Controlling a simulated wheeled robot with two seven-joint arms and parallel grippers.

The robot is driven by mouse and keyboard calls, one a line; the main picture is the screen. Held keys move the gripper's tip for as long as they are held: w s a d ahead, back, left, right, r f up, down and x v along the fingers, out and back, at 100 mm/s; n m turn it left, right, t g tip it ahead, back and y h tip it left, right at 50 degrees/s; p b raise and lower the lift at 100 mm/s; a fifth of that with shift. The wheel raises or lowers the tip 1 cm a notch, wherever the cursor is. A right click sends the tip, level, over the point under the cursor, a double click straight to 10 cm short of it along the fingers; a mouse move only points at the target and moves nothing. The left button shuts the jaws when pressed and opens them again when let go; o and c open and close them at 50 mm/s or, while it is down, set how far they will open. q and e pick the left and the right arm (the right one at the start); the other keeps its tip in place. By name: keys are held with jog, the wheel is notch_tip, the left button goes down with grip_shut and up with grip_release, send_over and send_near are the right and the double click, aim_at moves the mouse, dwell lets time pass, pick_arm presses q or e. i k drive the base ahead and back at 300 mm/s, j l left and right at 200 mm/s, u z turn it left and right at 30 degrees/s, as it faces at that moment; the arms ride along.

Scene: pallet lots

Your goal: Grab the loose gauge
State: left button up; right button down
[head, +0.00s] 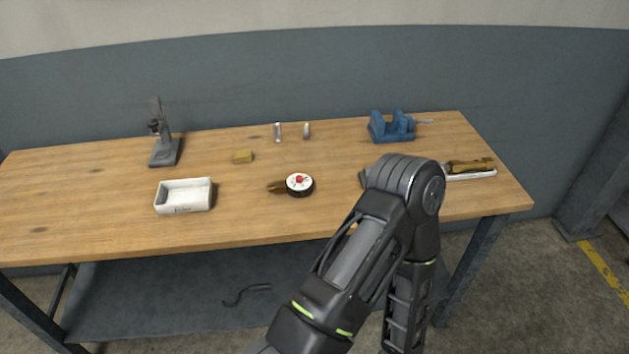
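The loose gauge (306,186) lies on the wooden workbench, right of the middle. It has a round white dial with a red mark, a dark case and a brass-coloured stem pointing left. Nothing touches it from above. One dark arm of mine rises from the bottom of the head view, bends right of the gauge and runs back down. Its gripper does not show, and neither does my other gripper.
Bench around the gauge's front is clear.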

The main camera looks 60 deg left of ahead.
aim_at(294, 189)
jog(key=k+j+z, duration=0.1)
jog(key=k+j, duration=0.25)
jog(key=k+j+z, duration=0.1)
jog(key=k+j, duration=0.25)
jog(key=k, duration=0.15)
jog(key=k+j+z, duration=0.15)
jog(key=k+j, duration=0.15)
jog(key=k, duration=0.15)
